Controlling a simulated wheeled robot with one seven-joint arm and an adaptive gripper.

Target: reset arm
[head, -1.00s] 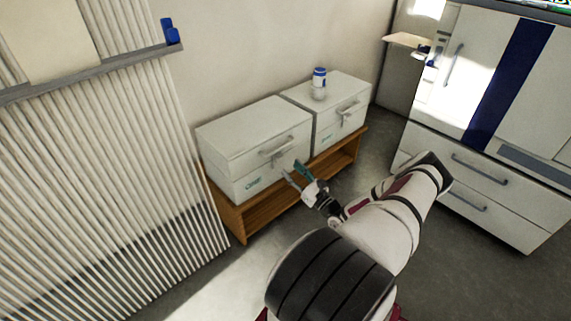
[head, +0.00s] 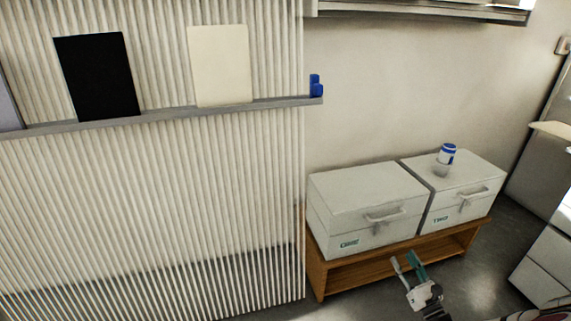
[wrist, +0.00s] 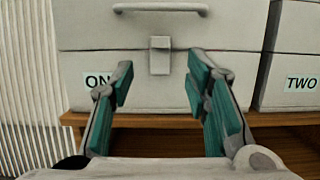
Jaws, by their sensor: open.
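My gripper (head: 408,267) is at the lower right of the head view, in front of the low wooden bench. In the wrist view my gripper (wrist: 163,85) is open, its two teal-padded fingers apart with nothing between them. Behind the fingers is the front of the white box labelled ONE (wrist: 140,30), with its handle and latch. In the head view box ONE (head: 365,190) stands on the bench, left of the box labelled TWO (head: 465,180).
The wooden bench (head: 312,262) carries both boxes. A blue-and-white container (head: 446,154) stands on box TWO. A ribbed panel (head: 180,200) with a shelf (head: 160,118) fills the left. White cabinets (head: 548,255) stand at the right edge.

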